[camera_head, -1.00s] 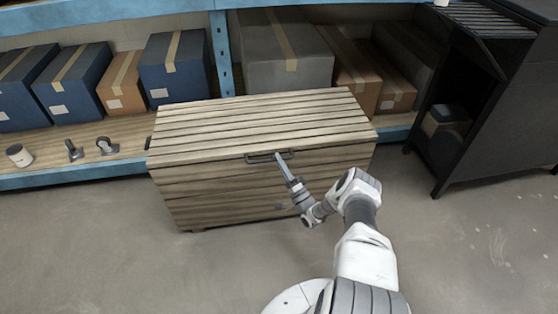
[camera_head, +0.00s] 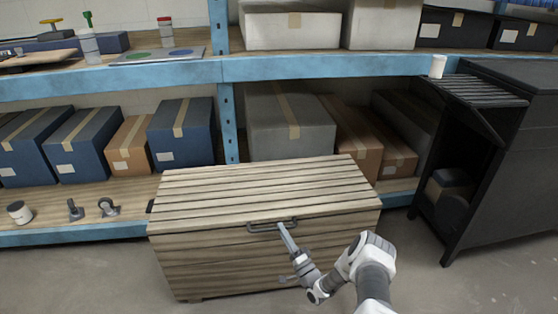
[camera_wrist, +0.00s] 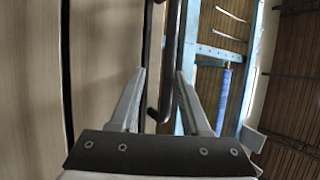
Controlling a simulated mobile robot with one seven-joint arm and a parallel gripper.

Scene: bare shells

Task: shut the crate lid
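The wooden crate (camera_head: 250,265) stands on the floor before the shelves. Its slatted lid (camera_head: 260,190) appears down over the body, with a dark line under its front edge. A dark bar handle (camera_head: 272,226) sits at the middle of that front edge. My gripper (camera_head: 284,226) is at the right part of the handle. In the wrist view my gripper (camera_wrist: 160,72) has its two fingers apart, and the dark handle (camera_wrist: 155,110) shows between them. I cannot tell whether a finger touches it. The lid's hinge side is not clearly visible.
Blue-framed shelves (camera_head: 300,68) with boxes stand close behind the crate. A black cabinet (camera_head: 500,160) stands to the right. Grey floor (camera_head: 80,275) is clear to the crate's left.

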